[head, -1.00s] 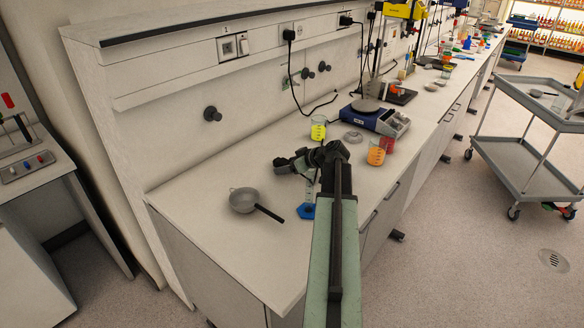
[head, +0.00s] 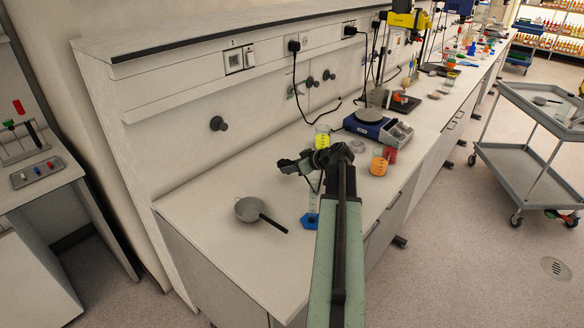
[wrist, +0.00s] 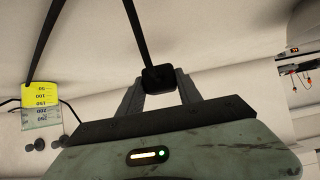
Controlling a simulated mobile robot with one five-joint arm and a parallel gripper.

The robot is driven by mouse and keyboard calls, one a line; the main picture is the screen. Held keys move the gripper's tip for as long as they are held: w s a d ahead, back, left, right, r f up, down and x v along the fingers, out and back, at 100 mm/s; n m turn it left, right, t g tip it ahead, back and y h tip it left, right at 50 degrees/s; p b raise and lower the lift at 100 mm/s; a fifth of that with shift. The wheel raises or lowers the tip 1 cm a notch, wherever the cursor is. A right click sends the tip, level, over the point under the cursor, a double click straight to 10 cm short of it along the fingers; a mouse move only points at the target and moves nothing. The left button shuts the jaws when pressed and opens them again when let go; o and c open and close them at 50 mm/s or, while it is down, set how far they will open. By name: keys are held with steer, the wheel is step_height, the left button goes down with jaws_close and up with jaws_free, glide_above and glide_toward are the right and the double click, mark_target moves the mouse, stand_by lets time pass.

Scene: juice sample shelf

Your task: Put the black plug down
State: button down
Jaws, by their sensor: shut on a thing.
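The black plug (wrist: 158,78) sits between the two grey fingers of my gripper (wrist: 160,92) in the wrist view, and the gripper is shut on it. Black cable runs upward from the plug in that view. In the head view my gripper (head: 286,164) is over the near part of the white bench (head: 200,215), pointing left. The held plug cannot be made out clearly there.
A grey strainer (head: 250,209) lies left of my gripper, and a blue-footed cylinder (head: 310,219) stands below it. A yellow beaker (head: 322,139), an orange beaker (head: 379,164) and a blue hotplate (head: 368,125) stand beyond. The bench's front left is clear.

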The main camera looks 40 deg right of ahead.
mark_target(288, 163)
steer(key=shift+r, duration=0.6)
steer(key=r+p, duration=0.2)
steer(key=w+r+p, duration=0.1)
steer(key=r+p, duration=0.3)
steer(key=shift+w+r, duration=0.1)
steer(key=shift+w, duration=0.3)
step_height(288, 163, down, 11)
steer(key=b, duration=1)
steer(key=shift+a+b, duration=0.1)
steer(key=shift+b, duration=0.25)
steer(key=c, duration=0.8)
jaws_free()
